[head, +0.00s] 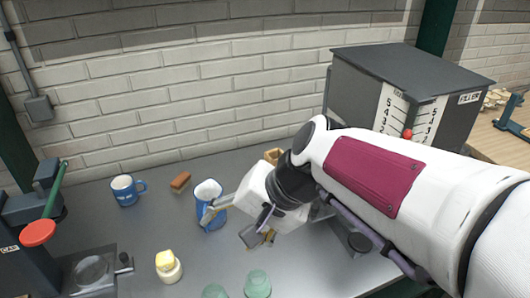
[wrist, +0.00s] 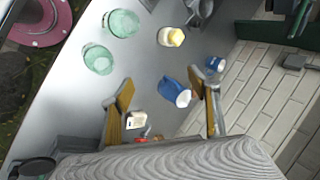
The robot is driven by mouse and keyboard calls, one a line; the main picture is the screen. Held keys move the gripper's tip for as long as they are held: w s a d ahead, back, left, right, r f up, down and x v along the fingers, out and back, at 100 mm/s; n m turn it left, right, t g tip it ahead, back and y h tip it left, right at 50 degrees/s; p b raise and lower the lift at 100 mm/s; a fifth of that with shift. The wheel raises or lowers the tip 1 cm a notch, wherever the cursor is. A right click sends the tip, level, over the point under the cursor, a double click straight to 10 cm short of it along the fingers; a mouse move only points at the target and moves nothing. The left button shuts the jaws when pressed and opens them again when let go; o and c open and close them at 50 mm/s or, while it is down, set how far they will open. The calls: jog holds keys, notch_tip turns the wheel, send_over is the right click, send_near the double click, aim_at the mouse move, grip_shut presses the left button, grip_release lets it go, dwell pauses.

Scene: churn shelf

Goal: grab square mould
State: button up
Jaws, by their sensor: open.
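I cannot tell for sure which thing is the square mould. A small tan, box-like thing (head: 273,155) stands near the wall in the head view, partly hidden by my arm. In the wrist view a small pale, squarish block (wrist: 142,119) lies between the lines of my fingers, nearer the left finger. I cannot tell if these are the same thing. My gripper (head: 238,224) is open and points down toward the counter, beside the blue jug. In the wrist view my gripper (wrist: 161,91) has its tan-padded fingers wide apart, with nothing held.
The blue jug (head: 208,205) stands close to one finger. A blue mug (head: 125,190), brown block (head: 180,181), yellow-topped pot (head: 168,266) and two green glasses (head: 258,284) (head: 215,292) stand around. A dark cabinet (head: 410,75) stands at right.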

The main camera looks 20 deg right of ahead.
jog(key=w+d+f+m+t+y, duration=0.15)
jog(key=w+d+m, duration=0.25)
jog(key=w+m, duration=0.55)
jog(key=w+d+f+m+t+y, duration=0.1)
jog(key=w+d+f+m+t, duration=0.2)
jog(key=w, duration=1.1)
jog(key=m+t+h, duration=0.4)
jog(key=m+h, duration=0.1)
jog(key=m, duration=1)
send_near(272, 153)
jog(key=shift+s+d+r+n, duration=0.2)
jog(key=shift+s+r+n, duration=0.05)
jog(key=shift+s, duration=0.25)
jog(key=shift+x, duration=1.25)
jog(key=shift+w+a+f, duration=0.1)
jog(key=shift+w, duration=0.05)
jog(key=shift+x, duration=2.4)
